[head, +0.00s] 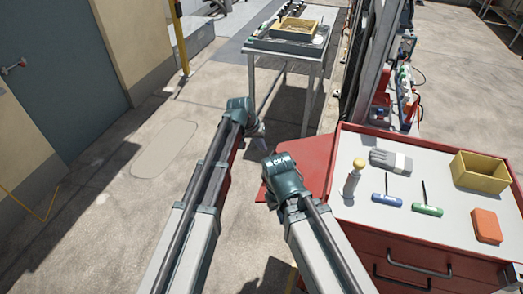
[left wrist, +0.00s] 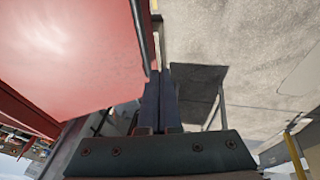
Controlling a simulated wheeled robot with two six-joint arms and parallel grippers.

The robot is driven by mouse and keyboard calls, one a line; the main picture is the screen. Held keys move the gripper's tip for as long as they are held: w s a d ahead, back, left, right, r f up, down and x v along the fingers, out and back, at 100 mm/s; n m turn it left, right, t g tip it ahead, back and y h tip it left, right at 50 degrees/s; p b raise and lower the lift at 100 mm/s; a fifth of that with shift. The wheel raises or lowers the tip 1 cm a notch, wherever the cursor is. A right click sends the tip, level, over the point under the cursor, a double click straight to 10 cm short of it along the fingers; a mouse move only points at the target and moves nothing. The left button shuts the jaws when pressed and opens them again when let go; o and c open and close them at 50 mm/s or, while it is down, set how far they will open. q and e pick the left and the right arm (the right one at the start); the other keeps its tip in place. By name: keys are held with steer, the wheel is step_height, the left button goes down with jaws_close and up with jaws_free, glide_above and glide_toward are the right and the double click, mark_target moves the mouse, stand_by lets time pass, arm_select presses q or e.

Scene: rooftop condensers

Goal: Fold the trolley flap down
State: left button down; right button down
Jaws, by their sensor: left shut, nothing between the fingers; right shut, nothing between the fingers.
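The red trolley (head: 420,258) stands at the right of the head view. Its red flap (head: 312,150) sticks out to the left from the top's left side and looks about level with it. My left gripper (head: 261,139) is shut and empty, just left of the flap's far corner. My right gripper (head: 271,201) is shut and empty near the flap's near left part; its arm hides some of the flap. In the left wrist view the shut fingers (left wrist: 161,88) are beside the edge of a large red panel (left wrist: 75,45), apparently the flap. I cannot tell whether they touch it.
On the trolley top are a bottle (head: 353,178), grey gloves (head: 391,161), blue (head: 386,199) and green (head: 427,209) T-handled tools, a yellow bin (head: 480,173) and an orange block (head: 487,226). A metal table (head: 285,52) stands behind. The floor at left is clear.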

arm_select(q)
steer(key=s+d+f+n+g+h+b, duration=0.1)
steer(key=d+f+h+b, duration=0.2)
steer(key=f+b, duration=0.65)
steer(key=s+d+f+g+h+b, duration=0.1)
steer(key=d+f+h+b, duration=0.4)
steer(key=b, duration=0.7)
steer(key=s+d+f+h+b, duration=0.2)
steer(key=d+f+b, duration=0.2)
steer(key=b, duration=0.5)
steer(key=s+d+f+n+h+b, duration=0.1)
steer(key=s+d+f+h+b, duration=0.1)
steer(key=d+b, duration=0.6)
steer(key=shift+s+d+f+n+g+h+b, duration=0.15)
steer(key=shift+s+f+n+g+h+b, duration=0.15)
steer(key=shift+f+h+b, duration=0.7)
steer(key=shift+d+f+y+p, duration=0.15)
steer(key=shift+f+y+p, duration=0.1)
steer(key=shift+y+p, duration=0.05)
